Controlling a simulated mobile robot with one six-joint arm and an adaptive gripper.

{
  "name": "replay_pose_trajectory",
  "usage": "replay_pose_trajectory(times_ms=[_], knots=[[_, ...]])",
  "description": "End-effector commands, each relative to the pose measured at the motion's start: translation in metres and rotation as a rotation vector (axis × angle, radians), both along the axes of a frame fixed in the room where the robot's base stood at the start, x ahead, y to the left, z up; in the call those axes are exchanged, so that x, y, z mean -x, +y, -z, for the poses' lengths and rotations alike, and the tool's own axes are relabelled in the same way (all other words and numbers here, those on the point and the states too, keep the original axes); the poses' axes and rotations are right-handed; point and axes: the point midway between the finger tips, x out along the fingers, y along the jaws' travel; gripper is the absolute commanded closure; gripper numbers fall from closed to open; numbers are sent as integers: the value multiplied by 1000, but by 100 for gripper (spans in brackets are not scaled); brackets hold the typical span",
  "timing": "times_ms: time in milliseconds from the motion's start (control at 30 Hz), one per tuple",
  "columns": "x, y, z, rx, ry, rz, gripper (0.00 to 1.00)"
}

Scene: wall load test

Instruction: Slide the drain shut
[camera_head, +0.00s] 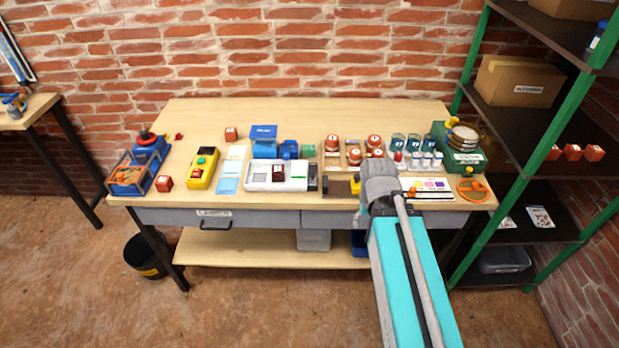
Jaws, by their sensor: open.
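I cannot make out for certain which part is the drain or its slide at this size. A green box (466,160) with a white label and a round metal top stands at the right end of the bench. A white unit (260,178) with a dark block on it lies at the middle of the bench, with a blue machine (288,150) behind it. My gripper (378,178) is over the front of the bench, right of the middle. It is open, but its fingertips are mostly hidden by my arm, and I see nothing held.
Several red-topped items (354,158), glass jars (413,142) and a colour card (428,189) crowd around my gripper. A yellow control box (203,168) and a blue-framed bin (130,180) stand left. A green-posted shelf (480,215) closes off the right. The back of the bench is clear.

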Motion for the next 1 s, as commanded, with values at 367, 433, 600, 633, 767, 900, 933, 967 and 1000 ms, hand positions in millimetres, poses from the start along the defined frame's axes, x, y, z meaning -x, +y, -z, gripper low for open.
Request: replay_pose_trajectory(times_ms=[367,433,600,633,767,900,933,967,1000], knots=[[0,0,0,0,0,0,30],[0,0,0,0,0,0,30],[-5,2,-2,0,0,-11,30],[-9,3,-4,0,0,-18,30],[-32,10,-13,0,0,-74,30],[-76,29,-29,0,0,-186,30],[-87,34,-34,0,0,-216,30],[-99,39,-38,0,0,-248,30],[-115,47,-44,0,0,-293,30]])
